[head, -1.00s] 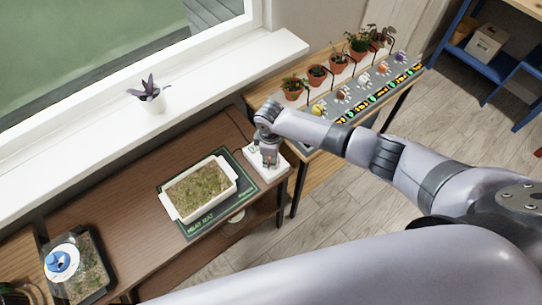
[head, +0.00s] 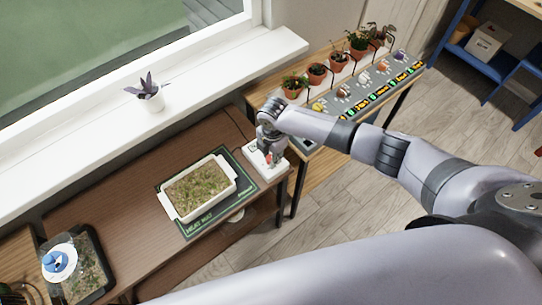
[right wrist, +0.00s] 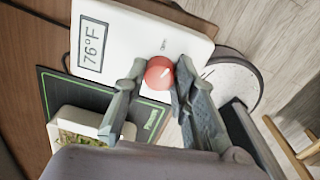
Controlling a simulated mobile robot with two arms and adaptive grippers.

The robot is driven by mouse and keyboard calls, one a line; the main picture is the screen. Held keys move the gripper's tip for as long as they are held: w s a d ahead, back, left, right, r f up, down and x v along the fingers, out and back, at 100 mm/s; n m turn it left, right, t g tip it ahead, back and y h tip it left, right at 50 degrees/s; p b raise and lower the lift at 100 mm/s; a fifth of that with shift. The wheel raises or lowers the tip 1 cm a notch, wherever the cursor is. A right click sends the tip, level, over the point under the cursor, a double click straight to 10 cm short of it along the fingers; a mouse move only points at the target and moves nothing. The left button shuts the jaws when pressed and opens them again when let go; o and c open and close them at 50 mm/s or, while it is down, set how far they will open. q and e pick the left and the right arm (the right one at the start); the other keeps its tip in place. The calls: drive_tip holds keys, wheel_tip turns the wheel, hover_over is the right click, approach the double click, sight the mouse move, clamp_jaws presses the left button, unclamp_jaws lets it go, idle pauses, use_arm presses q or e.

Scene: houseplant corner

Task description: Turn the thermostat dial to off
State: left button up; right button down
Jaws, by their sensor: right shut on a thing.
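The thermostat is a white box (right wrist: 135,28) with a display (right wrist: 92,46) reading 76°F. In the head view the white box (head: 280,171) lies on the right end of the brown table. Its red dial (right wrist: 159,70) has a white pointer mark toward the upper right in the wrist view. My right gripper (right wrist: 158,84) is shut on the dial, one finger on each side. In the head view my right gripper (head: 270,156) reaches down onto the box and hides much of it. Small print by the dial is too blurred to read. My left gripper is not in view.
A white tray (head: 166,205) of seedlings stands on a green-edged heat mat (head: 241,187) beside the thermostat. Potted plants (head: 317,74) line the bench behind my right forearm. A small purple plant (head: 149,92) sits on the windowsill.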

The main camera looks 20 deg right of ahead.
drive_tip(key=n+b, duration=0.1)
drive_tip(key=n, duration=0.4)
drive_tip(key=shift+w, duration=0.1)
drive_tip(key=shift+n, duration=0.4)
drive_tip(key=c, duration=1.3)
unclamp_jaws()
wheel_tip(320, 180, up, 12)
drive_tip(key=shift+d, duration=0.2)
